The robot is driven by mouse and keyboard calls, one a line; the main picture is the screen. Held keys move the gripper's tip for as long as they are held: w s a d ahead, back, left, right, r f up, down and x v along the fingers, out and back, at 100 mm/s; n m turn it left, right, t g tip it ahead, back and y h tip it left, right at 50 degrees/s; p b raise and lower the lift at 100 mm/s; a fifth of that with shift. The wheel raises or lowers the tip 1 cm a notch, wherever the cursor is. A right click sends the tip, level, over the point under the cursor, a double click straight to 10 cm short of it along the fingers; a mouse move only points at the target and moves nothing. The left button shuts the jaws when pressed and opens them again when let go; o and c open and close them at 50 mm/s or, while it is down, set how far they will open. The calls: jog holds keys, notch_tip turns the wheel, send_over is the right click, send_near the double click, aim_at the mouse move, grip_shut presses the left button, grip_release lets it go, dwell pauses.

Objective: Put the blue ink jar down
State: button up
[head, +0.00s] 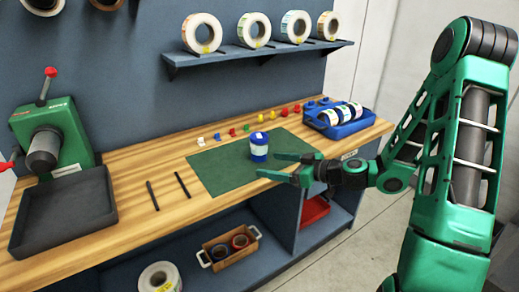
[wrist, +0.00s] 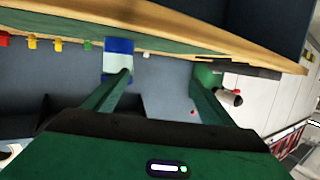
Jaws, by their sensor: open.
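The blue ink jar (head: 259,147), blue with a white band and a pale spot on its lid, stands upright on the green mat (head: 222,171) on the wooden bench. My gripper (head: 271,165) is open, just to the right of and in front of the jar, with its fingers apart and nothing between them. In the wrist view the jar (wrist: 118,60) shows beyond the left finger of my gripper (wrist: 160,82), outside the gap. I cannot tell whether that finger touches it.
Several small coloured pieces (head: 246,127) line the mat's back edge. A blue tray (head: 345,130) with rolls sits at the right. A green machine (head: 56,135) and dark tray (head: 62,212) are at the left, near two dark rods (head: 152,195). The mat's left part is clear.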

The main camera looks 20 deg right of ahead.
aim_at(266, 140)
jog(key=w+d+t, duration=0.1)
jog(key=w+d+r+m+t+h, duration=0.1)
jog(key=d, duration=0.1)
jog(key=w+d+r+m+t, duration=0.1)
jog(key=w+d+t, duration=0.1)
jog(key=shift+r+h, duration=0.25)
jog(key=shift+h, duration=0.05)
jog(key=shift+m+t, duration=0.3)
jog(key=x, duration=0.5)
jog(key=shift+w, duration=0.3)
jog(key=shift+f+x, duration=0.15)
jog(key=shift+x, duration=1.15)
jog(key=shift+f+x, duration=0.2)
jog(key=shift+x, duration=1.15)
jog(key=c, duration=1.4)
jog(key=shift+c, duration=0.9)
jog(key=shift+r, duration=0.1)
